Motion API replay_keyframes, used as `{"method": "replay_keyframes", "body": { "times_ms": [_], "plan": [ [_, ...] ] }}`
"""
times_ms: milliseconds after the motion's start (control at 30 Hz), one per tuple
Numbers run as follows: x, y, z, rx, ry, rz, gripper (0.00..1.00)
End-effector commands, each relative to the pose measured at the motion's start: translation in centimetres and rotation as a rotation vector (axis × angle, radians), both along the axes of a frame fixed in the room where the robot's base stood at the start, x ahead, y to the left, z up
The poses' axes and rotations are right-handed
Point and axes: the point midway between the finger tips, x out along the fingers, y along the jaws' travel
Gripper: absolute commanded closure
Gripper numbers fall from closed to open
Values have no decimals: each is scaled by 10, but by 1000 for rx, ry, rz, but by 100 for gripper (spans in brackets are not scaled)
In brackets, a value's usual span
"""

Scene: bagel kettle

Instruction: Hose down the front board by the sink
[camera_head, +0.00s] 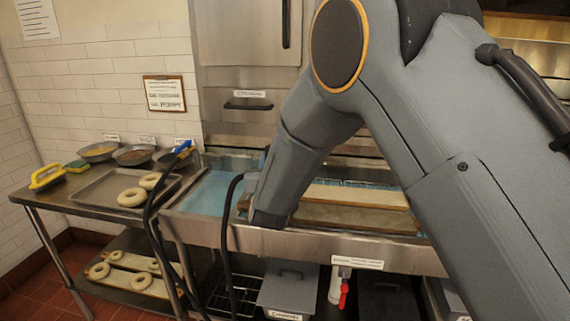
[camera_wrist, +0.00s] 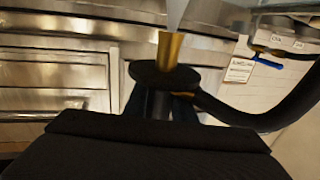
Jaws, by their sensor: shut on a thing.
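My gripper (camera_wrist: 160,106) is shut on the spray nozzle (camera_wrist: 171,50), which has a brass tip and a black round collar. A pale streak, which looks like water, leaves the tip. The black hose (camera_wrist: 235,112) bends away to the right in the wrist view and hangs in front of the sink (camera_head: 300,238) in the head view (camera_head: 226,235). The front board (camera_head: 355,217), brown and flat, lies along the near side of the sink. A paler board (camera_head: 355,195) lies behind it.
A steel side table (camera_head: 60,200) on the left holds a tray (camera_head: 95,188) with bagels, several bowls, a yellow-handled brush (camera_head: 47,177) and a sponge. More bagels lie on its lower shelf. Bins, including a grey one (camera_head: 288,288), stand under the sink.

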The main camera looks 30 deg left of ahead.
Motion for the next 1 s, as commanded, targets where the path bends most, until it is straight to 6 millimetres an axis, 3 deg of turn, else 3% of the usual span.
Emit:
{"method": "replay_keyframes", "body": {
  "times_ms": [1000],
  "plan": [
    [-42, 142, 0, 3, -1, 2, 100]
  ]
}}
